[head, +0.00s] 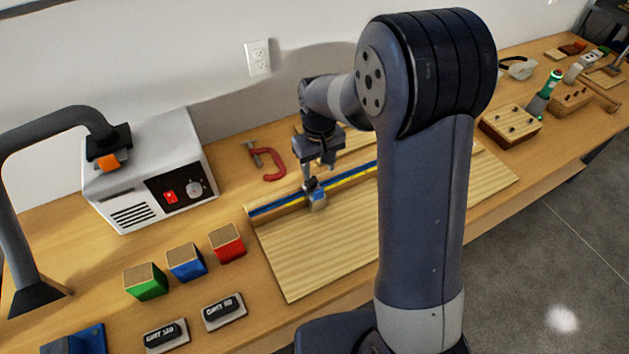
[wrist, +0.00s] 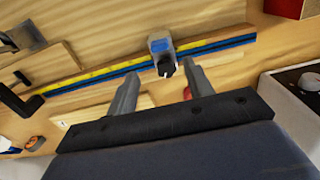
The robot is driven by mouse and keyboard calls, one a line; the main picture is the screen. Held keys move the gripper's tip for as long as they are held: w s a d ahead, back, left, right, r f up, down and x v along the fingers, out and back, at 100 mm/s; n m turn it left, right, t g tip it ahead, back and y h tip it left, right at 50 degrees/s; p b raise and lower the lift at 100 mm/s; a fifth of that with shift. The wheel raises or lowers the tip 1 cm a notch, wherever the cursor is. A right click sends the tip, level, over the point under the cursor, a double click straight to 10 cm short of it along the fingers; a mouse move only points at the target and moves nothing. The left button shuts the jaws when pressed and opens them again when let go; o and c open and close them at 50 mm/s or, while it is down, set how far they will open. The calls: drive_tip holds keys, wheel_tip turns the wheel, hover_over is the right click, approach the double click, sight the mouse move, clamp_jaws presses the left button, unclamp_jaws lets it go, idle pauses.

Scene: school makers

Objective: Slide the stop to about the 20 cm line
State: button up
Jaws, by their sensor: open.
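The stop (head: 316,199) is a small grey block with a blue face and a dark knob. It sits on the blue and yellow ruled fence (head: 345,180) along the back of the ribbed wooden board (head: 320,250). My gripper (head: 312,178) is over the fence at the stop. In the wrist view the stop (wrist: 161,55) stands just beyond and between the two open fingertips of my gripper (wrist: 162,75), with no contact visible. The scale numbers are too small to read, so the 20 cm line cannot be told. My arm hides the fence's right part in the head view.
A red clamp (head: 265,160) lies behind the fence. A grey-white machine (head: 150,170) stands to the left. Green, blue and red blocks (head: 186,262) and two labelled grit pieces (head: 223,311) lie at front left. The board in front of the fence is clear.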

sight(319, 190)
wheel_tip(319, 190, down, 10)
drive_tip(key=shift+r+p, duration=0.1)
drive_tip(key=shift+p, duration=0.7)
clamp_jaws()
